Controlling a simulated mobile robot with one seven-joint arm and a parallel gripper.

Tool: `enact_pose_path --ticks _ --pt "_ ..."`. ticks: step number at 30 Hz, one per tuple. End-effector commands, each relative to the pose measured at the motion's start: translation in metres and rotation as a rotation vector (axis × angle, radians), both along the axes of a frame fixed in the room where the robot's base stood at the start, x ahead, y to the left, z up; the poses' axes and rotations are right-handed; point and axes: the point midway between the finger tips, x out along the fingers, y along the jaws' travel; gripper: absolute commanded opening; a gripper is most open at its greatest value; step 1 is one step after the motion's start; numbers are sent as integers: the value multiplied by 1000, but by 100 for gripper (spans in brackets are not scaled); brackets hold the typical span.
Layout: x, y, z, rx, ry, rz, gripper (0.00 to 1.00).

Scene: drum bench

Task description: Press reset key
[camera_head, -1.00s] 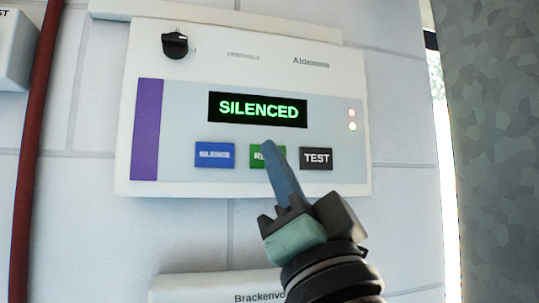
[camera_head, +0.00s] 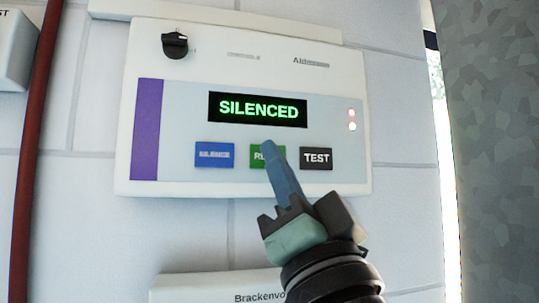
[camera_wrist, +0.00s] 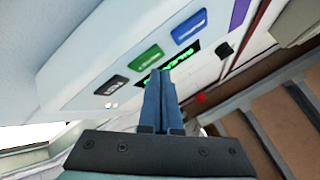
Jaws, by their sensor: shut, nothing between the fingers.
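The alarm panel (camera_head: 180,100) is on a white tiled wall, with a dark display (camera_head: 258,109) reading "SILENCED" in green. Below it are a blue SILENCE key (camera_head: 214,155), a green key (camera_head: 257,156) whose label starts with "R", and a black TEST key (camera_head: 316,158). My gripper (camera_head: 268,150) is shut and empty, its blue fingers covering the right part of the green key in the head view. The wrist view shows the fingers (camera_wrist: 162,75) beside the green key (camera_wrist: 146,58). I cannot tell whether the fingertips touch it.
A black knob (camera_head: 174,45) is at the panel's upper left and indicator lights (camera_head: 352,120) at its right. A red pipe (camera_head: 38,140) runs down the wall at left. A white box (camera_head: 205,288) is below the panel. A grey speckled surface (camera_head: 495,150) stands at right.

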Motion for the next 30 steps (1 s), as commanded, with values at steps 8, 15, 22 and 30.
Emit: enact_pose_path --ticks 8,15,22,30 --pt "0 0 0 0 0 0 0" --pt "3 1 0 0 2 1 0" --pt "9 3 0 1 0 1 0" --pt "9 3 0 0 0 0 0"
